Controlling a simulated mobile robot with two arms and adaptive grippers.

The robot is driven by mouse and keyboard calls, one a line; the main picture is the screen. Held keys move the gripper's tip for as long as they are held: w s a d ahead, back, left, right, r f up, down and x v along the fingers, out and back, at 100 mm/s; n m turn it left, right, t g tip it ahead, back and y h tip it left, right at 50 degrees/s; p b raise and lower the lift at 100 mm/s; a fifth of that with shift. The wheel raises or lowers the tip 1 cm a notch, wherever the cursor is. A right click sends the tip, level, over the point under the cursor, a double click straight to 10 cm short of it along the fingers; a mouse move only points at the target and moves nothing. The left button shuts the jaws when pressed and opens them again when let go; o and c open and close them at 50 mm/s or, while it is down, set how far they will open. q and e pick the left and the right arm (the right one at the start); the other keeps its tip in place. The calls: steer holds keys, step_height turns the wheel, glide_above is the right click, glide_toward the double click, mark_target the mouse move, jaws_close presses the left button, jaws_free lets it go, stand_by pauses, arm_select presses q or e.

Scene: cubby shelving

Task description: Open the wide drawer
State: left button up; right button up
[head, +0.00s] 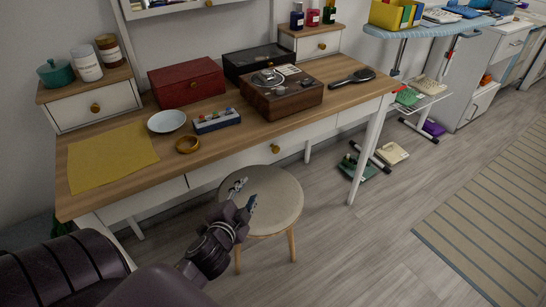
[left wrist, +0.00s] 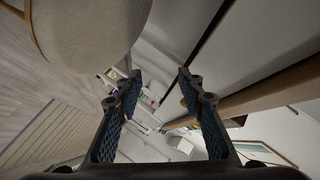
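The wide drawer (head: 240,163) is a long white front under the wooden tabletop. It looks shut, flush with the desk, and has one round brass knob (head: 275,149). My left gripper (head: 246,192) is in front of the desk, above the round stool seat and below and left of the knob, apart from it. In the left wrist view my left gripper (left wrist: 160,79) has its two fingers spread, with nothing between them. My right gripper is not in view.
The stool (head: 270,202) stands right in front of the drawer; its seat also shows in the left wrist view (left wrist: 85,32). The desk (head: 230,142) bears a red box (head: 187,84), a record player (head: 283,94) and a hairbrush (head: 352,77).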

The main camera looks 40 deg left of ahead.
mark_target(274, 152)
arm_select(q)
steer(key=shift+w+r+m+t+h, duration=0.8)
steer(key=shift+w+r+m+h, duration=0.15)
steer(key=shift+w+m, duration=1.05)
steer(key=shift+w+r+m+t+h, duration=0.9)
steer(key=shift+w+m, duration=0.75)
steer(key=shift+w, duration=0.7)
steer(key=shift+w+r+m+t+h, duration=0.7)
steer(key=shift+w+r+m+h, duration=0.25)
steer(key=shift+w+m, duration=1.05)
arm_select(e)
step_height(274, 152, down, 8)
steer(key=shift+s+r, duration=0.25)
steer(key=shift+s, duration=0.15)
arm_select(q)
steer(key=shift+w, duration=0.1)
steer(key=shift+c, duration=0.2)
jaws_close()
